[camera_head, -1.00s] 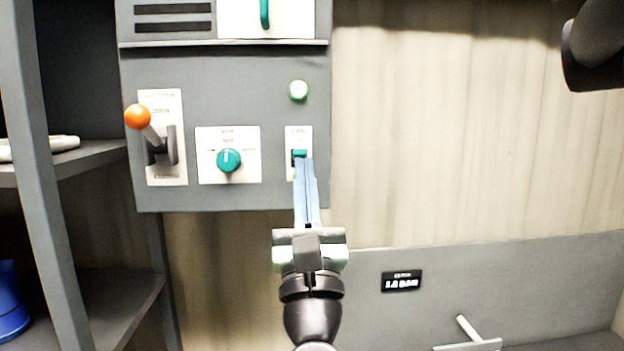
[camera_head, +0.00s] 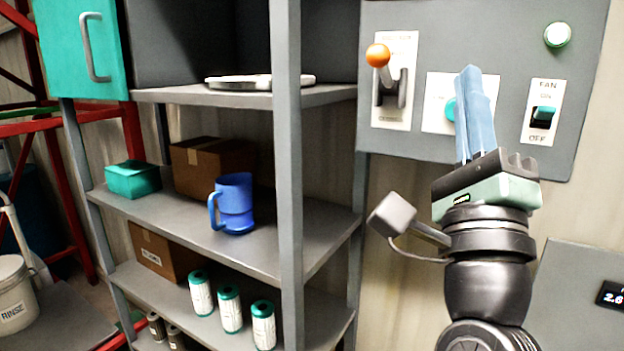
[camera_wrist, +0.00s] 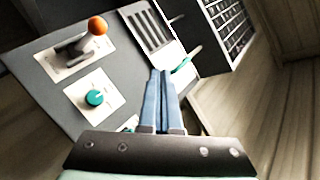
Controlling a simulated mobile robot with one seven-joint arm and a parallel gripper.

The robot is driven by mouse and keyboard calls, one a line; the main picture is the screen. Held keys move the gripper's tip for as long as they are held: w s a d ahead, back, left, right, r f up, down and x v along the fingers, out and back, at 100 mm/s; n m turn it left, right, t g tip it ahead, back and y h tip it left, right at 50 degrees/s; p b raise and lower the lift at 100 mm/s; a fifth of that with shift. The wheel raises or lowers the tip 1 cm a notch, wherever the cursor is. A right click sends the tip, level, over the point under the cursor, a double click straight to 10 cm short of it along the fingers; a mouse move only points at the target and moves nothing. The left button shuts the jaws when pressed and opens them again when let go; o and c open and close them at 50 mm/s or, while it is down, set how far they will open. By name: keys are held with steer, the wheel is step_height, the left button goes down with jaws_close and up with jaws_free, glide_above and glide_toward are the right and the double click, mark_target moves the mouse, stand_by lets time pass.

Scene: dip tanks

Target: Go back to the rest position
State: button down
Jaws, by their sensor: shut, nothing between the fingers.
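My gripper (camera_head: 470,82) is shut and empty, its blue fingers together and pointing up. In the head view it stands in front of the grey control panel (camera_head: 480,25) and partly covers the teal knob (camera_head: 451,109). The fan switch (camera_head: 543,116), with ON and OFF marks, is just right of the fingers and apart from them. The lever with an orange ball (camera_head: 378,56) is to their left. In the wrist view the fingers (camera_wrist: 164,74) reach over the panel, with the knob (camera_wrist: 95,97) and the orange ball (camera_wrist: 98,26) to their left.
A grey shelf unit (camera_head: 289,150) stands left of my arm. It holds a blue mug (camera_head: 235,203), a teal box (camera_head: 133,179), cardboard boxes (camera_head: 211,166) and green-capped bottles (camera_head: 230,309). A white RINSE bucket (camera_head: 14,294) is at the far left. A green lamp (camera_head: 557,35) is upper right.

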steer(key=s+a+n+y+b, duration=0.1)
steer(key=s+a+n+y, duration=0.1)
steer(key=s+a+n, duration=0.3)
steer(key=s+a+n+y+b, duration=0.2)
steer(key=s+a+n, duration=0.4)
steer(key=a+n, duration=0.5)
steer(key=n+y, duration=0.1)
steer(key=n, duration=0.8)
steer(key=shift+r+t+y+b, duration=0.3)
steer(key=shift+r+t, duration=0.1)
